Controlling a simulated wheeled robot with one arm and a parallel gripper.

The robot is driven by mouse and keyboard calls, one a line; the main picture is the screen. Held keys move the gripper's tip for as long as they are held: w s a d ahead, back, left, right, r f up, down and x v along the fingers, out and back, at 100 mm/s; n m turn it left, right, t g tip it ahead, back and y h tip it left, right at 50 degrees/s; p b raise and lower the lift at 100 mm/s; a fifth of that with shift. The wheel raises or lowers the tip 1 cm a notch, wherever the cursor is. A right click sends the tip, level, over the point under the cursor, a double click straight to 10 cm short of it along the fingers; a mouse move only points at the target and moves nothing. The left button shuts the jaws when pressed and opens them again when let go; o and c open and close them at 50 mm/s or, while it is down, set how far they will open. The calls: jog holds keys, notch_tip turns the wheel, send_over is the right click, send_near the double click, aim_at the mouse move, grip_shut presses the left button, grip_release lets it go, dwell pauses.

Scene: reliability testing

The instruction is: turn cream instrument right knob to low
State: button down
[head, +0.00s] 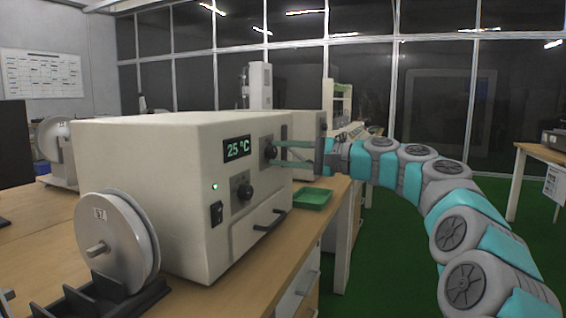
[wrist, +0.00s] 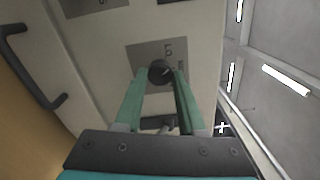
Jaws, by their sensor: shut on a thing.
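The cream instrument (head: 150,150) stands on the wooden bench in the head view, its display (head: 237,149) reading 25 °C. Its right knob (wrist: 160,72) is dark and round and sits on a grey plate in the wrist view. My gripper (head: 272,153) reaches the front panel from the right. In the wrist view my gripper (wrist: 160,80) has its two green fingers shut on this knob, one on each side. The plate's marks are small and partly hidden, so the knob's setting cannot be read. A second dark knob (head: 240,188) sits lower left on the panel.
A black handle (head: 270,220) juts from the lower front panel. A power switch (head: 217,212) and green light are at its left. A spool (head: 115,240) stands front left. A green tray (head: 312,198) lies on the bench right of the instrument.

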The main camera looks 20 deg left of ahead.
jog(key=n+b, duration=0.2)
jog(key=n, duration=0.3)
jog(key=shift+f+b, duration=0.15)
jog(key=shift+b, duration=0.2)
jog(key=shift+s, duration=0.1)
jog(key=c, duration=0.5)
grip_release()
jog(key=shift+d, duration=0.1)
jog(key=d, duration=0.7)
jog(key=shift+s+d, duration=0.25)
